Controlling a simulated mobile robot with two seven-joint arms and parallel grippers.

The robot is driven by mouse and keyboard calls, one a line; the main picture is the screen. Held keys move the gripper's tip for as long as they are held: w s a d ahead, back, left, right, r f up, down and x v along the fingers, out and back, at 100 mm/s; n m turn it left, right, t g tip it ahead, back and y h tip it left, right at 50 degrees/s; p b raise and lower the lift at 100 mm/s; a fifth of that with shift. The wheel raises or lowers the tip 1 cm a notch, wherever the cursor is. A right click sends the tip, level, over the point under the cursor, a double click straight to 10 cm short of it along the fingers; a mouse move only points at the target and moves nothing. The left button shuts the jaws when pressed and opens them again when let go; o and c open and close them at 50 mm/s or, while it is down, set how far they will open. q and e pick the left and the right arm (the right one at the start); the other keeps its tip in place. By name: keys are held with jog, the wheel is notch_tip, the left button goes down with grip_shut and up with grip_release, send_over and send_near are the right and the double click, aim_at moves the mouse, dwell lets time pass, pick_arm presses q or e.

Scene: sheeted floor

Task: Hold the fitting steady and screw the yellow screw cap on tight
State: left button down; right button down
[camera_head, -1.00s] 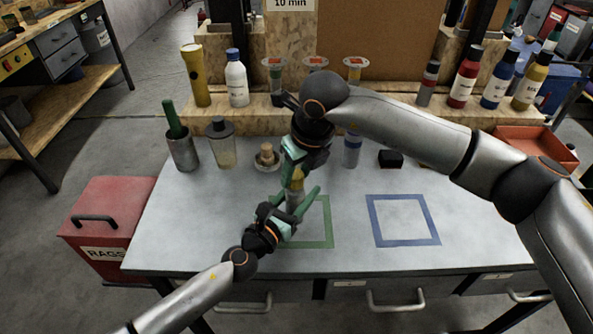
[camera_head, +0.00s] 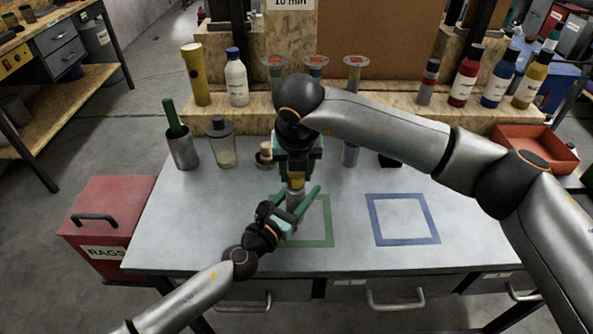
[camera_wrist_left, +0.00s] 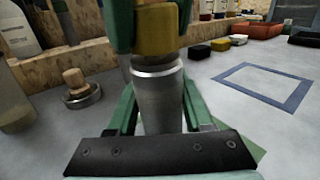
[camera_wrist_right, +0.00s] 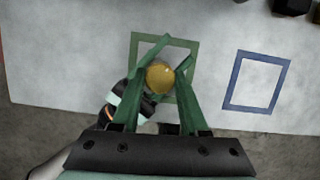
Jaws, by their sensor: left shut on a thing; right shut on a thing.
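The fitting (camera_wrist_left: 157,95) is a grey metal cylinder standing upright at the green square outline (camera_head: 329,222) on the table. My left gripper (camera_head: 300,205) is shut on it from the near left side, with its green fingers on either side in the left wrist view. The yellow screw cap (camera_wrist_right: 160,76) sits on top of the fitting; it also shows above the metal rim in the left wrist view (camera_wrist_left: 156,40). My right gripper (camera_head: 296,180) points down from above and is shut on the cap. The thread between cap and fitting is hidden.
A blue square outline (camera_head: 403,220) lies on clear table to the right. Behind stand a shaker-like jar (camera_head: 221,143), a metal cup (camera_head: 183,152) with a green handle, and a wooden-knobbed dish (camera_wrist_left: 78,88). A shelf of bottles (camera_head: 236,78) runs along the back.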

jog(key=m+h, duration=0.1)
jog(key=m, duration=0.2)
jog(key=m+h, duration=0.1)
jog(key=m, duration=0.3)
jog(key=shift+w+d+r, duration=0.1)
jog(key=shift+w, duration=0.05)
jog(key=m+g+h, duration=0.1)
jog(key=m, duration=0.3)
jog(key=shift+m, duration=0.4)
jog(key=shift+d+m+g, duration=0.2)
jog(key=shift+m+g, duration=0.2)
jog(key=shift+m, duration=0.3)
jog(key=c, duration=0.8)
grip_release()
jog(key=shift+c, duration=0.2)
jog(key=o, duration=0.5)
jog(key=shift+a, duration=0.2)
jog(key=shift+c, duration=0.8)
